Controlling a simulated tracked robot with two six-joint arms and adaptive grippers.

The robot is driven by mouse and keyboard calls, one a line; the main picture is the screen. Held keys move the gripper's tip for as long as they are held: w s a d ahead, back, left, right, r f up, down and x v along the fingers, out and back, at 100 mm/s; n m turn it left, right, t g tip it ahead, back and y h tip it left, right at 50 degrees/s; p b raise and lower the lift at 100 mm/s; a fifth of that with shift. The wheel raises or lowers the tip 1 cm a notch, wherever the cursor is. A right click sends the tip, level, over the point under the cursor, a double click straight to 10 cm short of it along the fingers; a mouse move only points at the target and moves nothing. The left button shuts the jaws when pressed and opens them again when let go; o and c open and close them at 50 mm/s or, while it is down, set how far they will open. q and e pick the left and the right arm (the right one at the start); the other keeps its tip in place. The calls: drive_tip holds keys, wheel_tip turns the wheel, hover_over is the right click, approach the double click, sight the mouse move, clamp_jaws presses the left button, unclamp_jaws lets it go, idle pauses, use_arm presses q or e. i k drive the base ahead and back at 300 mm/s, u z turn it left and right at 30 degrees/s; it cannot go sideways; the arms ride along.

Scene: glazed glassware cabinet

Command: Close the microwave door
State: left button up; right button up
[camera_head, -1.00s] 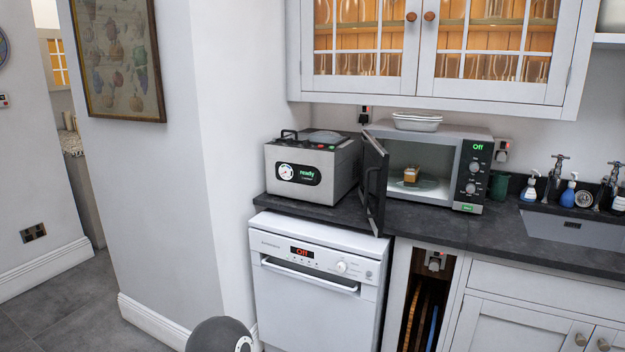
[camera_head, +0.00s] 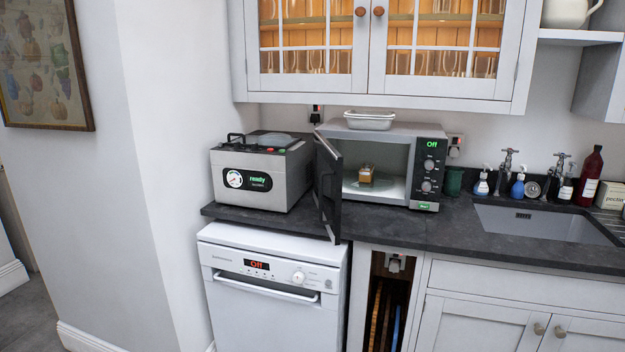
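The microwave (camera_head: 428,165) stands on the dark worktop, silver with a black control panel that reads "Off". Its dark door (camera_head: 328,188) is hinged on the left and stands wide open, swung out past the worktop's front edge. Inside the microwave is a small brown and white item (camera_head: 366,175) on the turntable. Neither of my grippers is in view.
A white dish (camera_head: 370,119) sits on the microwave. Below are a white dishwasher (camera_head: 270,315) and the worktop edge (camera_head: 440,244). Glazed cabinets (camera_head: 380,50) hang above; a sink (camera_head: 540,222) is at right.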

sight(327, 185)
drive_tip(key=i, duration=0.75)
drive_tip(key=z, duration=0.1)
drive_tip(key=k, duration=1.05)
drive_tip(key=u, duration=0.85)
drive_tip(key=i, duration=1.65)
drive_tip(key=z, duration=0.8)
